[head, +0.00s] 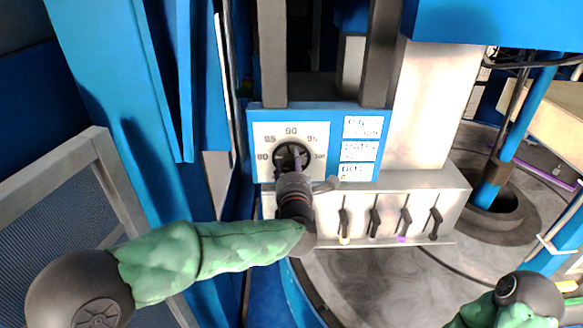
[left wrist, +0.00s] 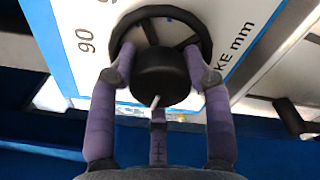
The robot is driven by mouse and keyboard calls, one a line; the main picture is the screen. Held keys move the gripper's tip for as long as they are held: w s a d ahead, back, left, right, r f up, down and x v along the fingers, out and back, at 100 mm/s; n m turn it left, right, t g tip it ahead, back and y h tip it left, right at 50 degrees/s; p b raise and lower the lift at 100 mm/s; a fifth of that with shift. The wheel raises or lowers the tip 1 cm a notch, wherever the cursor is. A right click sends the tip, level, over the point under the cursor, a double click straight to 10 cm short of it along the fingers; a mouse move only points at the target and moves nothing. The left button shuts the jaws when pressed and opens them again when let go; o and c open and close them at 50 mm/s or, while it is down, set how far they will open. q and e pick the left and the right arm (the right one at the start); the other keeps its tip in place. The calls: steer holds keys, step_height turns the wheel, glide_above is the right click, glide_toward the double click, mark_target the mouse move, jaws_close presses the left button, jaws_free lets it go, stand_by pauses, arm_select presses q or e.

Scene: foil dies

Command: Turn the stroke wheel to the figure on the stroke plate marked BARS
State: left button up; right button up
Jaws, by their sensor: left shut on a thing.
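The stroke wheel (head: 280,150) is a dark spoked wheel on a white dial (head: 265,137) with figures 80, 85, 90 and 95 around it; print at the right is too small to read. In the left wrist view the wheel (left wrist: 203,30) shows its rim and black hub, with 90 and "KE mm" beside it. My left gripper (head: 293,168) is at the wheel, its purple fingers (left wrist: 160,75) closed around the hub at the rim. It hides the lower wheel; no pointer reading is clear. Three white plates (head: 360,150) sit right of the dial; their writing is illegible.
Below the blue panel (head: 318,112), a pale box (head: 330,215) carries several dark levers (head: 375,222), close right of my left gripper. A blue post (head: 510,130) stands in a dark round well at the right. Blue frame columns stand at the left.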

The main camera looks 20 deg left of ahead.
arm_select(q)
steer(key=shift+m+b, duration=0.8)
steer(key=shift+m, duration=0.3)
steer(key=shift+m+b, duration=0.4)
steer(key=shift+m, duration=1.5)
steer(key=m, duration=0.2)
steer(key=shift+m+b, duration=0.4)
steer(key=m, duration=0.3)
steer(key=shift+m, duration=0.3)
steer(key=shift+f+m+h+p, duration=0.15)
steer(key=shift+m+p, duration=0.2)
steer(key=shift+m, duration=0.85)
steer(key=shift+m+h+p, duration=0.15)
steer(key=shift+m+p, duration=0.15)
steer(key=shift+m, duration=0.9)
steer(key=o, duration=1.2)
steer(key=shift+c, duration=0.2)
